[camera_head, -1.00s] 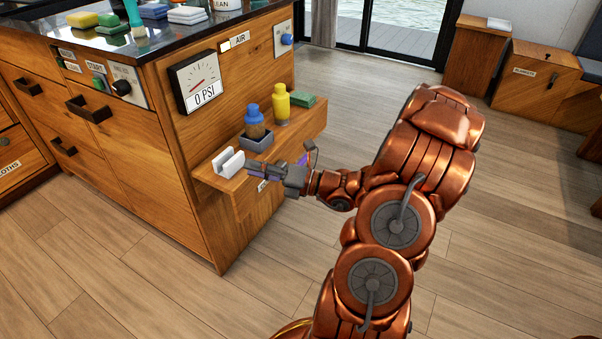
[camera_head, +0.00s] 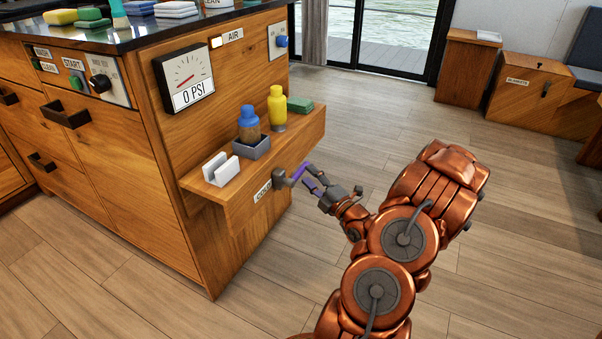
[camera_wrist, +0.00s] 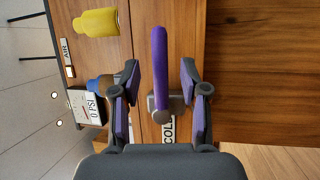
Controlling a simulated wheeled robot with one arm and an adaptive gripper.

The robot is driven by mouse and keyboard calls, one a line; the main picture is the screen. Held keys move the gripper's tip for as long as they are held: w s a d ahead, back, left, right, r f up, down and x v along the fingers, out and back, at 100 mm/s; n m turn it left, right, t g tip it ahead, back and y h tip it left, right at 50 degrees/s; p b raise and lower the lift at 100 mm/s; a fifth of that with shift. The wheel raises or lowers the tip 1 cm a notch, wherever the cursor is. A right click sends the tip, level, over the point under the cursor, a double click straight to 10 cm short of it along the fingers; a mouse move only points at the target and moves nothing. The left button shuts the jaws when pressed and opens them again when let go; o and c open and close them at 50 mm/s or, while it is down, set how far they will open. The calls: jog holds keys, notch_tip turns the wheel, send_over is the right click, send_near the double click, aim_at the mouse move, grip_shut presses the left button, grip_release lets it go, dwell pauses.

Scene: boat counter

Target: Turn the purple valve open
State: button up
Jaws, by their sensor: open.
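The purple valve handle (camera_head: 297,174) is a lever on a grey pivot on the front face of the wooden shelf, beside a partly hidden label starting "COL". In the wrist view the handle (camera_wrist: 160,62) runs upward from its grey pivot (camera_wrist: 161,115). My gripper (camera_head: 314,180) is at the handle, to the right of the shelf front in the head view. In the wrist view my gripper (camera_wrist: 160,80) is open, with one dark finger with a purple pad on each side of the lever. Gaps show between the lever and both fingers.
The wooden shelf (camera_head: 222,204) holds a white holder (camera_head: 221,168), a blue-capped bottle in a grey tray (camera_head: 251,148), a yellow bottle (camera_head: 277,108) and a green sponge (camera_head: 300,104). A gauge (camera_head: 185,76) above reads 0 PSI. Open floor (camera_head: 380,130) lies right of the counter.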

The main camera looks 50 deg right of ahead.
aim_at(302, 167)
jog(key=shift+w+d+r+b, duration=0.1)
jog(key=shift+w+r+b, duration=0.1)
jog(key=shift+w, duration=0.45)
jog(key=shift+w+r+b, duration=0.1)
jog(key=shift+w+b, duration=0.1)
jog(key=shift+w, duration=0.5)
jog(key=shift+w+d+r+b, duration=0.1)
jog(key=shift+w+b, duration=0.1)
jog(key=shift+w, duration=0.45)
grip_shut()
